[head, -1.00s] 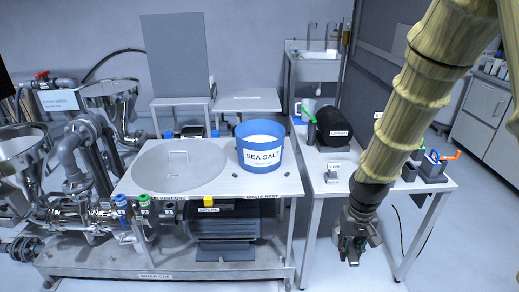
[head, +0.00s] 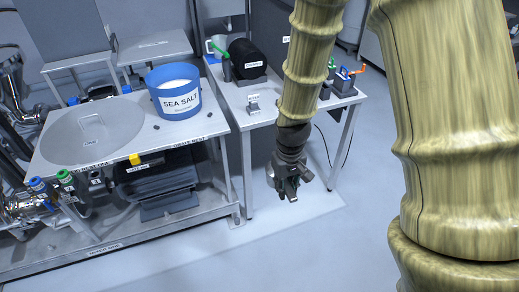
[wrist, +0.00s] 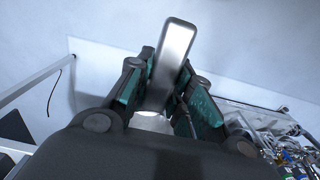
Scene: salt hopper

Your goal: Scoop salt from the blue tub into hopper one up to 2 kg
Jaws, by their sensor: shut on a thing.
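The blue tub (head: 173,91) labelled SEA SALT stands upright on the steel bench, with white salt (head: 174,84) inside. My gripper (head: 289,190) hangs over the floor, right of the tub's bench and in front of the side table. In the wrist view, my gripper (wrist: 160,90) is shut on a flat grey metal piece (wrist: 174,62) with a rounded end, like a handle. The rest of that piece is mostly hidden by the fingers.
The front floor (head: 270,255) is clear.

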